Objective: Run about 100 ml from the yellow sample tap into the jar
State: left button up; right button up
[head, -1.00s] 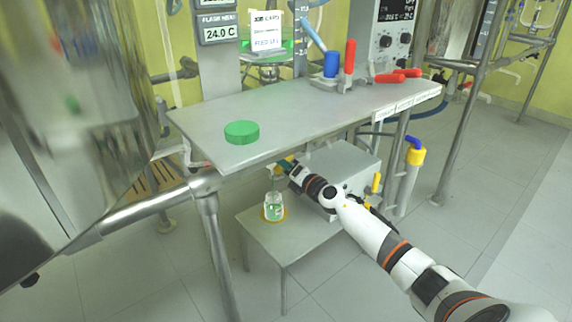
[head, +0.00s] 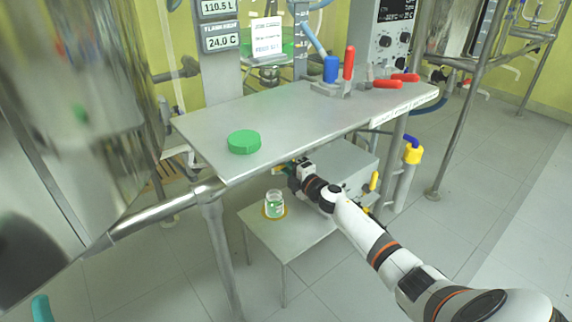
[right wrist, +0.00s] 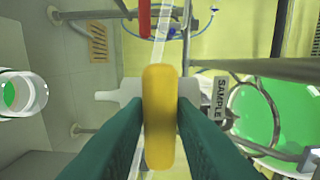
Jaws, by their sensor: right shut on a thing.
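The jar (head: 274,204) is clear glass with green liquid in its lower part. It stands upright on an orange ring on the low grey stand. It also shows at the left edge of the right wrist view (right wrist: 12,94). My right gripper (head: 293,170) is under the front edge of the upper table, up and right of the jar. In the right wrist view its dark green fingers are shut on the yellow tap handle (right wrist: 160,115), in front of a white valve body (right wrist: 118,97). No stream shows above the jar. A teal tip (head: 42,308), seemingly my left gripper, shows at the bottom left.
A green lid (head: 244,141) lies on the upper table (head: 300,118). Blue and red handles (head: 348,63) stand at its back. A SAMPLE tag (right wrist: 218,98) hangs beside the tap. A yellow-and-blue fitting (head: 412,150) stands at right. Floor in front is clear.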

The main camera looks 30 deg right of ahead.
pick_arm(q)
jog(key=shift+w+f, duration=0.1)
jog(key=shift+f, duration=0.05)
pick_arm(e)
jog(key=o, duration=0.9)
